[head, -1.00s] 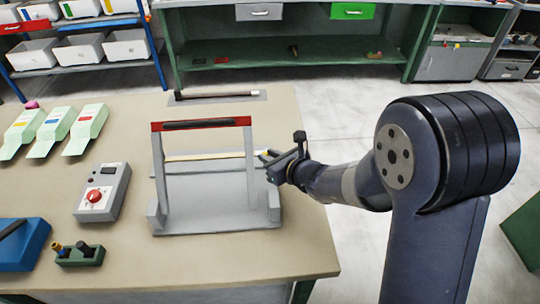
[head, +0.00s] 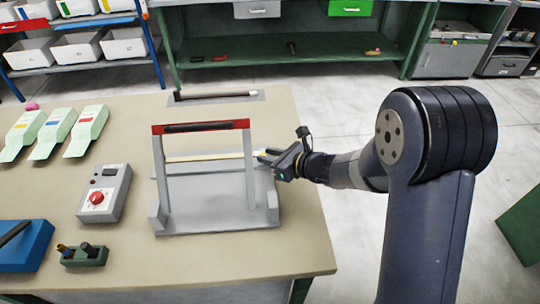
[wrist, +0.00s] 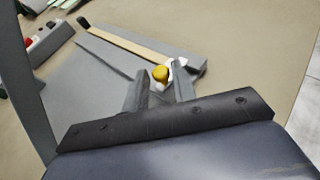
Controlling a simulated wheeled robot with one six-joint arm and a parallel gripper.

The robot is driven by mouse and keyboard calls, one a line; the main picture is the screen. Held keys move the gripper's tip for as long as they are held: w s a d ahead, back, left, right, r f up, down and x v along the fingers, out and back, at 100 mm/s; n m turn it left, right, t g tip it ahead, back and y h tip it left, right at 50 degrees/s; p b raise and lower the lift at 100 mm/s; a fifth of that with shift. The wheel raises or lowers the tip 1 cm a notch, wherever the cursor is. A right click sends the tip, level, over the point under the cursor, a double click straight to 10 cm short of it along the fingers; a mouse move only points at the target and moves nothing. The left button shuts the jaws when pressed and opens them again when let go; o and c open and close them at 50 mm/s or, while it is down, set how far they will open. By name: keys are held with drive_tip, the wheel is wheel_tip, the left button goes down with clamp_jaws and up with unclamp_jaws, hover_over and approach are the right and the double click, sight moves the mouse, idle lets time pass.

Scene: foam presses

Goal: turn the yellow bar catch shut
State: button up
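The yellow bar catch shows in the wrist view as a rounded yellow knob (wrist: 160,74) with white parts beside it, at the end of a pale bar (wrist: 131,41). In the head view the bar (head: 205,157) runs across the grey press (head: 215,220) to its right side, where my gripper (head: 262,155) reaches in from the right and mostly hides the catch. In the wrist view my gripper's fingers (wrist: 160,78) stand apart, one on each side of the yellow knob. I cannot tell whether either finger touches it.
The press has an upright frame with a red crossbar (head: 200,127). Pale green pieces (head: 86,131) lie farther left. The table front is clear.

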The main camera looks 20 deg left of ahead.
drive_tip(key=shift+o, duration=1.2)
drive_tip(key=shift+f, duration=0.1)
drive_tip(key=b+v, duration=0.1)
drive_tip(key=v, duration=1)
drive_tip(key=shift+a, duration=0.2)
drive_tip(key=p+x, duration=0.1)
drive_tip(key=x, duration=0.9)
drive_tip(key=shift+f, duration=0.1)
drive_tip(key=shift+a+f, duration=0.15)
drive_tip(key=shift+a, duration=0.25)
drive_tip(key=shift+m+t+h+b, duration=0.3)
drive_tip(key=shift+m+t+b, duration=0.15)
drive_tip(key=shift+m+t, duration=0.15)
